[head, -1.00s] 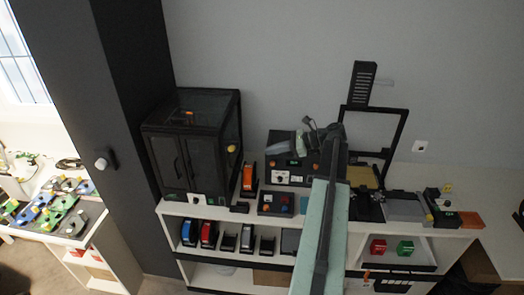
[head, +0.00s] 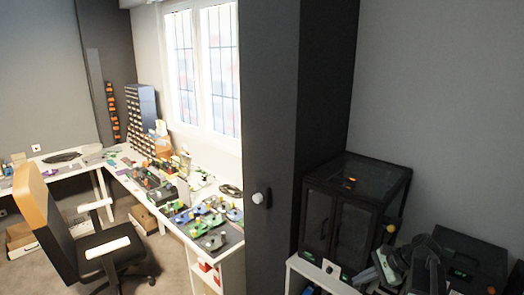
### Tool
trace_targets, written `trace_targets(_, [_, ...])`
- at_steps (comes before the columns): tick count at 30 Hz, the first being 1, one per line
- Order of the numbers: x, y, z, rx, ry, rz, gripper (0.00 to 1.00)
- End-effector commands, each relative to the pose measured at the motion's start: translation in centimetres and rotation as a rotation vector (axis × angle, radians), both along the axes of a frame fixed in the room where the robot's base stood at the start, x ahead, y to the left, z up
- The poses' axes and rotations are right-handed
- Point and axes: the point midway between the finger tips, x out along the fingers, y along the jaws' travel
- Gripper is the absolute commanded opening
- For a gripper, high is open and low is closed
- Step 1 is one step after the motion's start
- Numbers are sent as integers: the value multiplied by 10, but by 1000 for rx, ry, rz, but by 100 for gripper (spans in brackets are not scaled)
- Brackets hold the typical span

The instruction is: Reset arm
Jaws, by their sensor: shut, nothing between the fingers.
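My gripper (head: 388,264) shows low at the right in the head view, at the end of my dark arm. It is small and dark there, and its fingers are hard to make out. It appears shut and empty. It is in front of the shelf unit, between the black enclosed printer (head: 345,222) and a dark device with a small green display (head: 472,262). The lower part of my arm is cut off by the bottom edge of the picture.
A dark pillar (head: 285,130) stands left of the printer. Further left, a white workbench (head: 130,182) with several coloured parts runs below the window. An office chair (head: 75,225) stands on open floor at the left.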

Motion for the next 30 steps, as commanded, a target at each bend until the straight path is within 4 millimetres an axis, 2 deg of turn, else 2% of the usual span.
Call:
trace_targets(1, [-5,45,-41,-101,-19,155,0])
trace_targets(3, [-12,93,-78,-252,-55,396,0])
trace_targets(6, [-27,149,-120,-447,-109,746,0])
trace_targets(10, [-45,195,-153,-635,-166,1126,0])
trace_targets(12, [-51,210,-161,-699,-185,1268,0])
trace_targets(16, [-55,220,-165,-756,-201,1397,0])
trace_targets(30, [-54,220,-162,-760,-202,1408,0])
